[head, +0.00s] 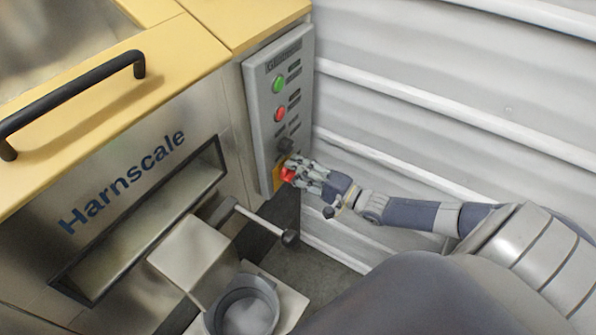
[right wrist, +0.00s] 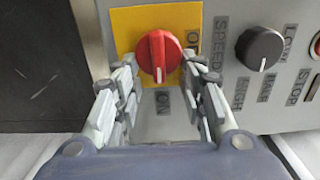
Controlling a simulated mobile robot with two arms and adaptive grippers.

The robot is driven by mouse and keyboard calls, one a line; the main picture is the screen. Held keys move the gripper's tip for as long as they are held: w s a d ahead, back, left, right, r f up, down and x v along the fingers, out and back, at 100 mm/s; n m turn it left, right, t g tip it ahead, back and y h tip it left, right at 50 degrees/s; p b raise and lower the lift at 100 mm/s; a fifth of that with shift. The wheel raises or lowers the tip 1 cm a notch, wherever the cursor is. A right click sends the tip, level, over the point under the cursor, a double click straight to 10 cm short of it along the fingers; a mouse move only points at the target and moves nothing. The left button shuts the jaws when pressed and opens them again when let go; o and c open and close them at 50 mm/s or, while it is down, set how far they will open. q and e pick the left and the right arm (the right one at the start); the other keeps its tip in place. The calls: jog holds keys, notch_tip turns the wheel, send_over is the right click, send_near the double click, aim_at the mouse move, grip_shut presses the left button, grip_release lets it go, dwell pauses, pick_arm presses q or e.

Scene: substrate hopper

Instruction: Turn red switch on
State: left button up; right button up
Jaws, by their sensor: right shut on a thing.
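The red switch (right wrist: 158,55) is a round rotary knob on a yellow plate (right wrist: 126,20). Its raised grip stands upright in the right wrist view. An ON label shows below it, and a partly hidden label starting with O is to its right. In the head view the red switch (head: 287,174) is at the bottom of the grey control panel (head: 259,106). My right gripper (head: 303,175) reaches it from the right. In the right wrist view its fingers (right wrist: 159,72) are closed on the left and right sides of the knob. My left gripper is not in view.
A black knob (right wrist: 260,48) sits beside the switch. A green button (head: 279,83) and a red button (head: 280,114) are higher on the panel. The Harnscale machine (head: 185,110) stands left, with a lever (head: 262,222) below the panel. A ribbed wall (head: 430,110) is close on the right.

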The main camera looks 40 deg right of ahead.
dwell(0.4)
jog(key=o, duration=1.1)
jog(key=shift+c, duration=0.2)
jog(key=v, duration=1.2)
